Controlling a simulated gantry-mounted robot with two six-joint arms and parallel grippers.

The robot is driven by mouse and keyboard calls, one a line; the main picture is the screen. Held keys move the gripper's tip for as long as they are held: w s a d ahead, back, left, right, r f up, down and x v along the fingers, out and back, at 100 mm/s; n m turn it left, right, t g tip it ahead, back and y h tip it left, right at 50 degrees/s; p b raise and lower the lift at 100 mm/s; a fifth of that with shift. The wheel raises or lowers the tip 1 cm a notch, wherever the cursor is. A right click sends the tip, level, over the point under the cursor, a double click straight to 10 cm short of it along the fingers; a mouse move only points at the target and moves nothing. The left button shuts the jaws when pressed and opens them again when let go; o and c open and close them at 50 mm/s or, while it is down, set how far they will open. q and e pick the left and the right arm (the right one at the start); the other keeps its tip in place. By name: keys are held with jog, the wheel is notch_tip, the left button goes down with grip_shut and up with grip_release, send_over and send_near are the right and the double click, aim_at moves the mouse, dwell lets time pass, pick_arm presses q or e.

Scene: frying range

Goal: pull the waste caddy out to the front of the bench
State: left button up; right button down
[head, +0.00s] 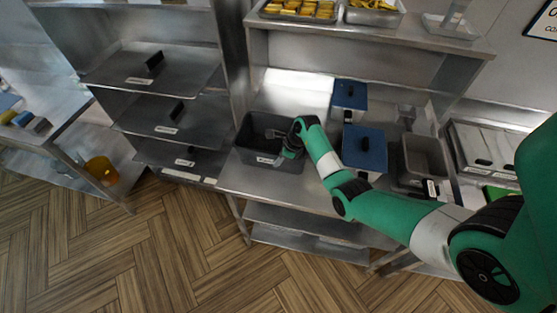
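The waste caddy, a dark grey open box (248,157) with a small white label on its front, stands on the steel bench (240,184), close to the front edge at the bench's left end. My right arm reaches in from the right. My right gripper (279,141) is at the caddy's right side, with its end over or in the caddy's opening. The fingertips are small and partly hidden, so I cannot tell whether they are closed on the caddy's wall. My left gripper is not in view.
Two blue-lidded containers (365,146) (350,94) and a grey open bin (424,160) stand right of the caddy. A shelf with food trays (300,10) hangs above. The wooden floor in front is clear.

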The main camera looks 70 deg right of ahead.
jog(key=c, duration=1)
grip_release()
jog(key=shift+o, duration=0.2)
jog(key=p+v, duration=0.2)
jog(key=v, duration=0.9)
jog(key=shift+s+r, duration=0.1)
jog(key=shift+r, duration=0.2)
